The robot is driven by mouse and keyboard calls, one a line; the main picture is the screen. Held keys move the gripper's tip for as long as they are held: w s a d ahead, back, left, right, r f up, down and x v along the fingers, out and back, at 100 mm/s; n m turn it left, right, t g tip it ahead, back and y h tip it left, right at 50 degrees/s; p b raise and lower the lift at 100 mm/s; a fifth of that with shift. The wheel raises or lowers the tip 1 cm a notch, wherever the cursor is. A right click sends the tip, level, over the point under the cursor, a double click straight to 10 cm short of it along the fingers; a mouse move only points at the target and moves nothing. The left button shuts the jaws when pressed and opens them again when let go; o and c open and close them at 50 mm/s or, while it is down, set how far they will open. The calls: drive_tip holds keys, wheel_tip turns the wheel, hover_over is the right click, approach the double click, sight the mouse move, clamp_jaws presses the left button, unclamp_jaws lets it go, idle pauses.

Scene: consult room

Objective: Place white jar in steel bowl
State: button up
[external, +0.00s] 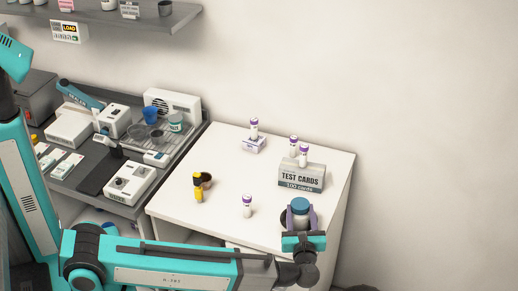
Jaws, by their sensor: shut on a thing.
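A white jar with a blue lid (300,205) is at the front right of the white table. My gripper (300,214) is shut on it, with one purple finger on each side. Most of the jar's body is hidden by the fingers and wrist, and I cannot tell whether it touches the tabletop. I cannot surely make out a steel bowl. A small dark round container (207,180) stands behind a yellow bottle on the left part of the table, partly hidden by it.
The table's middle is clear. A grey bench (90,178) with instruments adjoins at left.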

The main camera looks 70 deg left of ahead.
drive_tip(key=shift+f, duration=0.1)
drive_tip(key=o, duration=1.4)
drive_tip(key=shift+r, duration=0.2)
drive_tip(key=shift+b+v, duration=2.7)
drive_tip(key=shift+v, duration=3.35)
drive_tip(key=shift+w, duration=0.1)
